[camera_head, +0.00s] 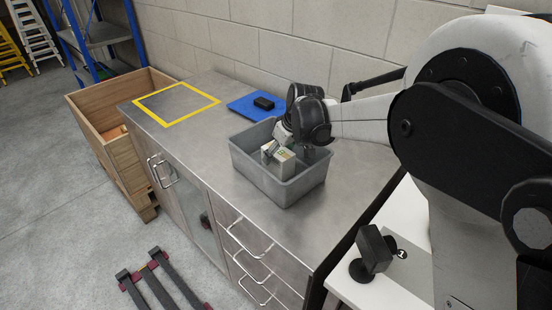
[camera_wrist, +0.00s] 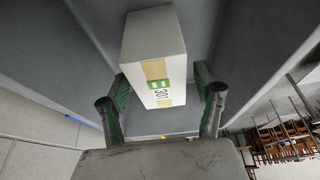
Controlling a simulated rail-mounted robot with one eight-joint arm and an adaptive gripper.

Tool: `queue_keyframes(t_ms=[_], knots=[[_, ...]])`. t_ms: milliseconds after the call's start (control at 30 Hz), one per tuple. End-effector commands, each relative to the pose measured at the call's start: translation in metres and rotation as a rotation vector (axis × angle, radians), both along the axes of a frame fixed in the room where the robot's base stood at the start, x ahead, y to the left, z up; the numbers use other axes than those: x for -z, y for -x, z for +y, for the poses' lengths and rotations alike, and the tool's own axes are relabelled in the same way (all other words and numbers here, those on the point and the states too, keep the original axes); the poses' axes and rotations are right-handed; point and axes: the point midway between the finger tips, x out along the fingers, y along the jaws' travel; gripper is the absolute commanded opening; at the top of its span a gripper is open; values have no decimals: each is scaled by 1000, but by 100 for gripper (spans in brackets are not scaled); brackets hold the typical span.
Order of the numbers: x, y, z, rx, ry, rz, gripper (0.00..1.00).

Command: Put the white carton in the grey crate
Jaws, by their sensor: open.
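The white carton (camera_head: 284,164) is inside the grey crate (camera_head: 290,192) on the steel counter. It also shows in the wrist view (camera_wrist: 153,42), with a tan strip and a green label on its near end. My gripper (camera_head: 273,149) is inside the crate opening, at the carton. In the wrist view my gripper (camera_wrist: 160,98) is open, with one green-padded finger on each side of the carton's near end. Gaps show between the pads and the carton. The grey crate's inner walls (camera_wrist: 80,60) surround the carton there. The carton's underside is hidden.
A blue mat (camera_head: 245,106) with a black object (camera_head: 264,103) lies behind the crate. A yellow taped square (camera_head: 160,117) marks clear counter at the left. A wooden box (camera_head: 120,145) stands beyond the counter's left end. A block wall runs along the back.

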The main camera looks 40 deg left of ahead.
Motion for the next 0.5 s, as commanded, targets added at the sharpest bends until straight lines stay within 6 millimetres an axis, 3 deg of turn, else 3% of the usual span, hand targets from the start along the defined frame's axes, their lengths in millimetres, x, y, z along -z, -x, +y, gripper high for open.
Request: queue_keyframes(t_ms=[200,500], knots=[[-41,3,-17,1,0,0,65],[-73,6,-29,1,0,0,65]])
